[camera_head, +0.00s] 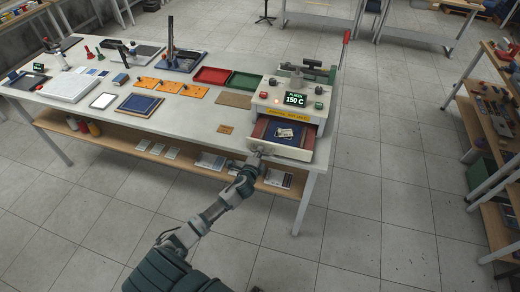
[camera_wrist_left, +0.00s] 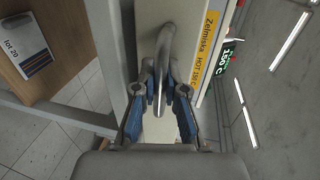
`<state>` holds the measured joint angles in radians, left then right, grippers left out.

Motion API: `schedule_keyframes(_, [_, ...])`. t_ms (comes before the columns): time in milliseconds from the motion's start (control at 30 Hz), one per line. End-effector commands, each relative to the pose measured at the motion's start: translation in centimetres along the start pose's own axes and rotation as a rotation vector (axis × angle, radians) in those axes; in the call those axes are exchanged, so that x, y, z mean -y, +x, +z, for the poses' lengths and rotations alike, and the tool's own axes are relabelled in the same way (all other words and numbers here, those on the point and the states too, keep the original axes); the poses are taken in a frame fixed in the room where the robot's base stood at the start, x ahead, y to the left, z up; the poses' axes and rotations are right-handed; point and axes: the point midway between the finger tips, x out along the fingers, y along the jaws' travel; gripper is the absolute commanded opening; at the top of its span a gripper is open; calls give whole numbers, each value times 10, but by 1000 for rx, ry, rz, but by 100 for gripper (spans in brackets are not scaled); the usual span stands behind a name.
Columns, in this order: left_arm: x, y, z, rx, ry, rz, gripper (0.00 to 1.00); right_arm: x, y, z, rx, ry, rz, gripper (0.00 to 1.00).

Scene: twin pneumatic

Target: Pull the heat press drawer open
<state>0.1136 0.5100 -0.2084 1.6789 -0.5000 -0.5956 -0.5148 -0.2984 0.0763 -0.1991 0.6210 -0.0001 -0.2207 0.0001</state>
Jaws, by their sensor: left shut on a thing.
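The heat press (camera_head: 292,97) stands at the right end of the white table, with a green display reading 150 C. My left gripper (camera_head: 257,154) is at the drawer front. In the left wrist view, its blue-padded fingers (camera_wrist_left: 160,90) are shut on the grey curved drawer handle (camera_wrist_left: 166,42). My right gripper is in neither view.
A brown mat (camera_head: 233,100), a green tray (camera_head: 244,81) and a red tray (camera_head: 211,76) lie left of the press. Shelving (camera_head: 490,125) stands at the far right. The floor (camera_head: 385,190) between it and the table is clear.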

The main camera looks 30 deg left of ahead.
Motion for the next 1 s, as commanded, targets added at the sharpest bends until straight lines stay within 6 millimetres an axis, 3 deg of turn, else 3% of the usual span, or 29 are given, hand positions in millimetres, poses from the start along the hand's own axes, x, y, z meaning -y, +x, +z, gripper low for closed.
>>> schedule_keyframes(367, [-4,-1,0,1,0,7,0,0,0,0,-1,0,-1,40])
schedule_keyframes(400, [-4,-1,0,2,-1,7,18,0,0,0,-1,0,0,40])
schedule_keyframes(500, [-4,-1,0,2,0,6,37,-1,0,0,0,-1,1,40])
schedule_keyframes(833, [-1,-5,0,1,-1,2,37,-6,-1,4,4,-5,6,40])
schedule_keyframes(1000, [-3,-30,1,0,-1,3,37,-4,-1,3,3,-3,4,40])
